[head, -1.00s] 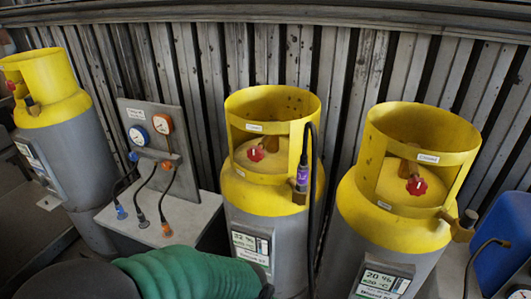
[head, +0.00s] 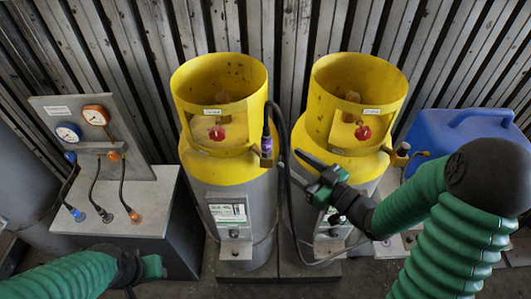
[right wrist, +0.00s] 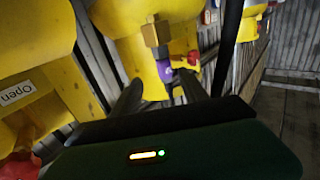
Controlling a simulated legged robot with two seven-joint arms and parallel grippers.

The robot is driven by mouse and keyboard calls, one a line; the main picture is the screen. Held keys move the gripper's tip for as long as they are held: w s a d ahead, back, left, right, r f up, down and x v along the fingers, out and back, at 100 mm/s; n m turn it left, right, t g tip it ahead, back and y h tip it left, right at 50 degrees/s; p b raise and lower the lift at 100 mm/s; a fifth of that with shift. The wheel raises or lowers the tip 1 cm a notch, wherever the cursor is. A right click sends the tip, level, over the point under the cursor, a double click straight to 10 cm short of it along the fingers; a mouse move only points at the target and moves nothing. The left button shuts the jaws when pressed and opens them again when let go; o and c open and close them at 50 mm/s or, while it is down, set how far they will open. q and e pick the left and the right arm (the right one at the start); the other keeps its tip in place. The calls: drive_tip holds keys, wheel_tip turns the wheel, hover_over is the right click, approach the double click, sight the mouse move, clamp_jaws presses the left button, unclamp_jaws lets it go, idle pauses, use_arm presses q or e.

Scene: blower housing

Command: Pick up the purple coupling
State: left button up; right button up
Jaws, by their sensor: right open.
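The purple coupling (head: 266,143) sits on the side valve at the right of the middle yellow-topped cylinder (head: 222,170), with a black hose from its top. In the right wrist view the coupling (right wrist: 165,73) shows beyond and between my two dark fingers, below a brass valve block (right wrist: 156,33). My right gripper (head: 303,166) is open and empty, to the right of and slightly below the coupling, in front of the right cylinder. My left gripper (head: 140,268) is low at the left, apart from the cylinders; its fingers cannot be made out.
The right yellow-topped cylinder (head: 345,140) stands close behind my right gripper. The black hose (head: 286,150) hangs between the cylinders. A gauge panel (head: 88,125) with hoses stands on a grey box at the left. A blue container (head: 450,135) is at the right. A corrugated wall closes the back.

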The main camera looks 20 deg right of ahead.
sight(262, 138)
drive_tip(key=x, duration=0.2)
drive_tip(key=p+x, duration=0.1)
drive_tip(key=x, duration=0.1)
drive_tip(key=shift+a+r, duration=0.25)
drive_tip(key=shift+a, duration=0.15)
drive_tip(key=w+a+p, duration=0.1)
drive_tip(key=w+a, duration=0.2)
drive_tip(key=shift+a, duration=0.2)
drive_tip(key=w, duration=0.1)
drive_tip(key=w+p, duration=0.1)
drive_tip(key=w, duration=0.1)
drive_tip(key=w+p, duration=0.1)
drive_tip(key=shift+w+d+f, duration=0.2)
drive_tip(key=shift+w+f, duration=0.05)
drive_tip(key=shift+f, duration=0.05)
drive_tip(key=shift+s+a+r, duration=0.1)
drive_tip(key=shift+a+r, duration=0.05)
drive_tip(key=shift+a, duration=0.6)
drive_tip(key=c, duration=0.9)
clamp_jaws()
use_arm(q)
drive_tip(key=shift+w+a+r, duration=0.1)
drive_tip(key=shift+a+r, duration=0.15)
drive_tip(key=shift+r, duration=0.3)
drive_tip(key=shift+a+r, duration=0.25)
drive_tip(key=shift+r, duration=0.3)
use_arm(e)
drive_tip(key=shift+d, duration=0.35)
